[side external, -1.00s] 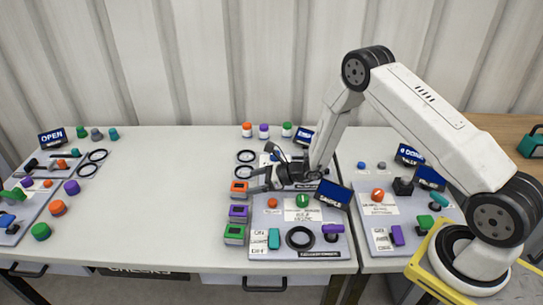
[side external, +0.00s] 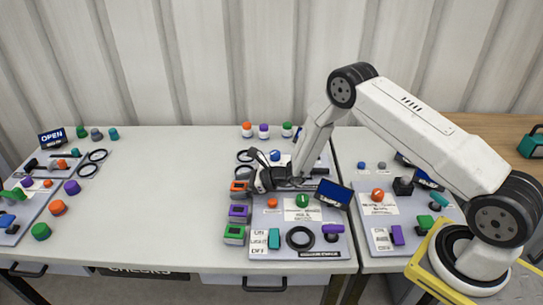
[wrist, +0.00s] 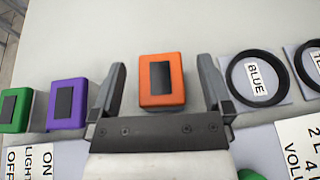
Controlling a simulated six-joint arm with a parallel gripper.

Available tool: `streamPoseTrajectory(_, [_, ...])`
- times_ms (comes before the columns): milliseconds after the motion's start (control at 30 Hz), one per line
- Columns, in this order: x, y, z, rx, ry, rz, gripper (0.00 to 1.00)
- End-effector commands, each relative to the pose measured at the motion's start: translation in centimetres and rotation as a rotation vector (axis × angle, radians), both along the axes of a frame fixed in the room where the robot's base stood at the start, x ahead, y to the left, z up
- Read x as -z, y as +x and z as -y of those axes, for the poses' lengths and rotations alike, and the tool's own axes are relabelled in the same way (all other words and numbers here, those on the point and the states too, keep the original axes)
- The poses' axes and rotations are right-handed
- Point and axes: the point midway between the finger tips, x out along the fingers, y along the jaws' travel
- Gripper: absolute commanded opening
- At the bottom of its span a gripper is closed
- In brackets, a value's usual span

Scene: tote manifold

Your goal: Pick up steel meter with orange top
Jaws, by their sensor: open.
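The meter with the orange top (wrist: 162,82) has a dark rectangular screen and lies between the two fingers of my gripper (wrist: 163,64) in the wrist view. My gripper is open, with a gap showing between each finger and the meter. In the side external view the orange-topped meter (side external: 240,189) stands on the table at the left edge of the central panel, partly hidden by my gripper (side external: 253,178). Its steel body can hardly be made out there.
A purple-topped meter (wrist: 66,103) and a green-topped meter (wrist: 14,109) stand in a row beside the orange one. A black ring around a BLUE label (wrist: 257,78) is close to the right finger. The table left of the meters (side external: 160,200) is clear.

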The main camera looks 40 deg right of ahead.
Motion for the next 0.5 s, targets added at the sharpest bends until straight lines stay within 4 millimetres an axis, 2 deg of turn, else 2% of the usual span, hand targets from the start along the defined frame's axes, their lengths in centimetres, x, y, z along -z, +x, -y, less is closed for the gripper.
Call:
streamPoseTrajectory(267, [-0.04, 0.0, 0.03, 0.0, 0.0, 0.001, 1.0])
streamPoseTrajectory(500, [-0.04, 0.0, 0.04, 0.0, 0.0, 0.001, 0.24])
